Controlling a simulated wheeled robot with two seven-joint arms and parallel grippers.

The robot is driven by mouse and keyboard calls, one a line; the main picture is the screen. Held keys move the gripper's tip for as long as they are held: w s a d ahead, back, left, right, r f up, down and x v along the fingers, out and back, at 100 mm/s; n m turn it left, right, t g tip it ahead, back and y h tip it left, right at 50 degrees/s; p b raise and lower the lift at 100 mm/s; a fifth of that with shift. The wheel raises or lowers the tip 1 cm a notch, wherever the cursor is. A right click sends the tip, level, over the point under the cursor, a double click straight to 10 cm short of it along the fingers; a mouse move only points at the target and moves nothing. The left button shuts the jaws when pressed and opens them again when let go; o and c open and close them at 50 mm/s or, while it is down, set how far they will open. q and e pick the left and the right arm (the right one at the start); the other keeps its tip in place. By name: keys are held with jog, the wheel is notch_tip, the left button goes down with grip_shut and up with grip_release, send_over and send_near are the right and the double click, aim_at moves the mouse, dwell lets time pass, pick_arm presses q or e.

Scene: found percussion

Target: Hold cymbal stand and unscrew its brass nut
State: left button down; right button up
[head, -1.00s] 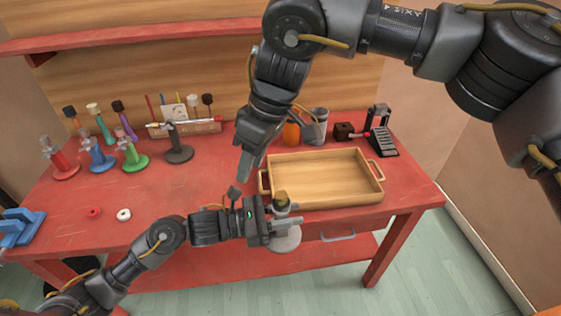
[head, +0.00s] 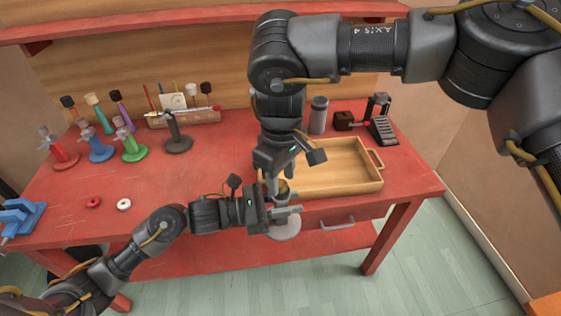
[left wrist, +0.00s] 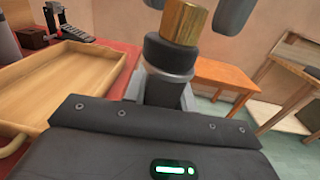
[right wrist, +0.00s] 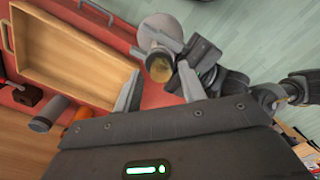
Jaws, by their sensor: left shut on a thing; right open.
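The cymbal stand shows in the head view with its pale grey round base (head: 284,229) below my left gripper (head: 284,210), in front of the table's front edge. My left gripper is shut on the stand's upright, which stands roughly vertical. The brass nut (left wrist: 184,22) sits at the top of the stand, above a black collar (left wrist: 169,54). The nut also shows from above in the right wrist view (right wrist: 160,68). My right gripper (head: 276,184) points down over the stand.
A wooden tray (head: 374,186) lies right behind the stand. Red, blue, green and dark stands (head: 178,144) stand at the back left. A red ring (head: 93,202) and a white ring (head: 124,204) lie on the table's left. A blue vise (head: 22,220) is at the left edge.

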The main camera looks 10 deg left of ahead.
jog(key=shift+f, duration=0.6)
